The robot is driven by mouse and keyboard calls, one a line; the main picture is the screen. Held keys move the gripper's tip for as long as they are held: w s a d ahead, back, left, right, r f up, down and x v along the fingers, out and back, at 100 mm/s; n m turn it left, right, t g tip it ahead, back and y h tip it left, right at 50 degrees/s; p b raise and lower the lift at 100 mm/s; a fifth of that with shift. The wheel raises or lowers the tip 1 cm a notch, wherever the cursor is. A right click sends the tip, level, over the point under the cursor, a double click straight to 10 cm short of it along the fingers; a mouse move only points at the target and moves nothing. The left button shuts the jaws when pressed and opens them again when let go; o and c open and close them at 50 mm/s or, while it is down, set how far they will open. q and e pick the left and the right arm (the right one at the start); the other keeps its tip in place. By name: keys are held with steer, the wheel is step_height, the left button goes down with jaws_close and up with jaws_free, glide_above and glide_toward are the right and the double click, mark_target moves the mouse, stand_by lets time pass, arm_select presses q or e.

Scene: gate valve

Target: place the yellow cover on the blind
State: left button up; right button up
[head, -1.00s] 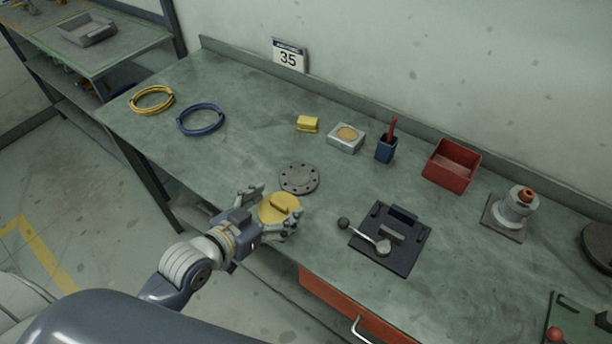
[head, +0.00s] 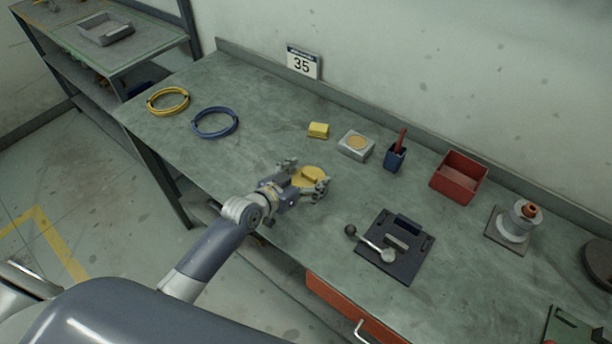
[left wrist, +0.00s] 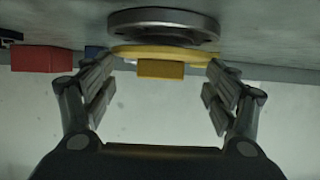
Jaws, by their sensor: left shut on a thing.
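My left gripper (head: 306,178) is shut on the yellow cover (head: 311,173), a round disc with a raised bar handle. The left wrist view shows the cover (left wrist: 160,69) between the two fingers, with the table surface at the top of that picture. The blind (left wrist: 163,24), a round grey metal flange, lies on the table right by the cover in that view. The cover is over it and very close; I cannot tell whether they touch. In the head view the blind is hidden behind the cover and gripper. My right gripper is not in view.
Behind the gripper stand a small yellow block (head: 318,130), a grey box with a tan disc (head: 356,145) and a blue cup (head: 395,157). A black fixture with a lever (head: 398,262) is at the right, a red bin (head: 460,177) farther back. Cable coils (head: 215,122) lie left.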

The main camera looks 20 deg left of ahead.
arm_select(q)
steer(key=shift+f, duration=0.3)
steer(key=shift+w+f, duration=0.1)
steer(key=shift+f, duration=0.1)
steer(key=o, duration=1)
steer(key=shift+o, duration=0.2)
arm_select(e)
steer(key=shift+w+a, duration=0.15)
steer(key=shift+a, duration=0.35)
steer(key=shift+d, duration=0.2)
